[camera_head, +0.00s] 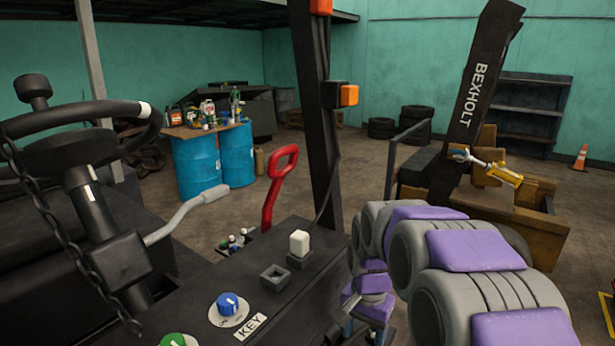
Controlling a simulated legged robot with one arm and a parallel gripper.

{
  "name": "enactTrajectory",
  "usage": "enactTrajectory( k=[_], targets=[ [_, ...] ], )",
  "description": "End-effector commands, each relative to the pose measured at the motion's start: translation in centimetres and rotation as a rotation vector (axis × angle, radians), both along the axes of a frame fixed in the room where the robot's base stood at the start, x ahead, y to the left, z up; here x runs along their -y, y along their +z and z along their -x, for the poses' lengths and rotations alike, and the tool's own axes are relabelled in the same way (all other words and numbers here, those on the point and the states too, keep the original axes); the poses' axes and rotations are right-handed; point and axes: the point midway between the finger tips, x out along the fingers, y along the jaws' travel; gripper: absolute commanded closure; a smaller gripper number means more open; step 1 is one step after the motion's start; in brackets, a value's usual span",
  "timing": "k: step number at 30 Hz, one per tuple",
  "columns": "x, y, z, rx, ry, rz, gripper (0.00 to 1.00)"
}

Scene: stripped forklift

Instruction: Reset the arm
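My arm (480,268), grey with purple panels, fills the lower right. It reaches inward to the right edge of the dark control console and bends downward there. My gripper (345,318) seems to be the small dark part at the arm's lower end, low beside the console. It is mostly hidden by the console and the arm links. I cannot tell whether its fingers are open or shut, or whether it touches anything.
The console (265,300) carries a blue knob (228,304), a white switch (299,242) and a red lever (279,187). A steering wheel (75,133) is at left. A dark upright post (318,120) stands close to the arm. Blue barrels (197,167) and a yellow-and-silver part (487,168) are beyond.

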Motion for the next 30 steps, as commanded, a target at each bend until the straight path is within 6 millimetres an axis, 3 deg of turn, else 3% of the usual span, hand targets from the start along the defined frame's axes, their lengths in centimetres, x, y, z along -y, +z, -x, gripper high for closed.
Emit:
enactTrajectory(
  k=[6,14,24,30],
  targets=[
    [0.5,1.8,6.9,-0.026,0.138,-0.006,0.36],
    [1.2,2.5,15.2,-0.059,0.299,-0.014,0.36],
    [1.8,1.6,25.8,-0.102,0.492,-0.035,0.36],
    [2.0,0.7,29.9,-0.120,0.565,-0.048,0.36]
  ],
)
